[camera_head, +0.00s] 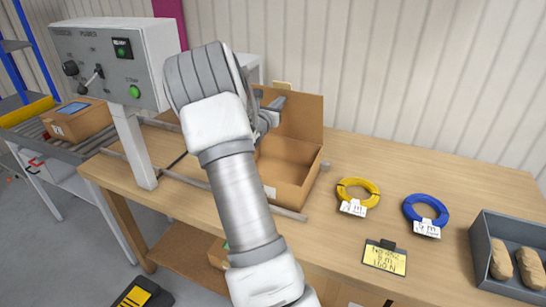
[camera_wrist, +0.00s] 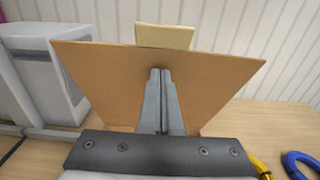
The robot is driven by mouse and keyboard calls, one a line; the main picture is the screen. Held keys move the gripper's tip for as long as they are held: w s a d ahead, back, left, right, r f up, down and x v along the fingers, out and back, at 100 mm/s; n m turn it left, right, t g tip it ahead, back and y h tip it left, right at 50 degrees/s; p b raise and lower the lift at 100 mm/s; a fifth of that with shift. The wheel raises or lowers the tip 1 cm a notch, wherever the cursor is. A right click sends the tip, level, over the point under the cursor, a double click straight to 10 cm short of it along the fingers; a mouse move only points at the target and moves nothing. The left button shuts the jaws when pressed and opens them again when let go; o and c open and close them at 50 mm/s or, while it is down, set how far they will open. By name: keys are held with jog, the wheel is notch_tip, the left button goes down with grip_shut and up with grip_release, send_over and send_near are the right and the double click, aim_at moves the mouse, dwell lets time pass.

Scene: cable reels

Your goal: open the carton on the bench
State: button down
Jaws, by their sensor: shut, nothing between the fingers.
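The carton (camera_head: 283,178) stands on the bench behind my arm in the head view. Its inside shows, and it looks empty where I can see it. A brown flap (camera_head: 303,115) stands up at its back. The left part of the carton is hidden by my arm. My gripper (camera_head: 277,102) is at the upper left of the carton, in front of the raised flap. In the wrist view, my gripper (camera_wrist: 160,72) has its fingers together with nothing between them. The flap (camera_wrist: 215,82) fills the view behind the fingertips; I cannot tell whether they touch it.
A grey control box (camera_head: 115,60) on a post stands left of the carton. A yellow cable coil (camera_head: 358,188), a blue coil (camera_head: 425,208), a yellow label card (camera_head: 385,258) and a grey bin (camera_head: 483,258) lie to the right. The bench (camera_head: 450,170) is clear at the back right.

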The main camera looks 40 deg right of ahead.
aim_at(282, 86)
jog(key=shift+w+d+r, duration=0.3)
jog(key=shift+w+d, duration=0.15)
jog(key=shift+d, duration=0.6)
jog(key=shift+w+d+r, duration=0.35)
jog(key=shift+w+d, duration=0.05)
jog(key=shift+d, duration=0.65)
jog(key=shift+w+d+r, duration=0.3)
jog(key=shift+w+d, duration=0.15)
jog(key=shift+d, duration=0.6)
jog(key=x, duration=0.3)
jog(key=shift+w+d+f+b, duration=0.1)
jog(key=shift+w+d+b, duration=0.05)
jog(key=shift+d+b, duration=0.15)
jog(key=r+b+v, duration=0.1)
jog(key=v, duration=0.3)
jog(key=r+v, duration=0.1)
jog(key=v, duration=0.3)
jog(key=r+b+v, duration=0.1)
jog(key=v, duration=0.3)
jog(key=shift+b, duration=0.3)
jog(key=shift+a, duration=0.1)
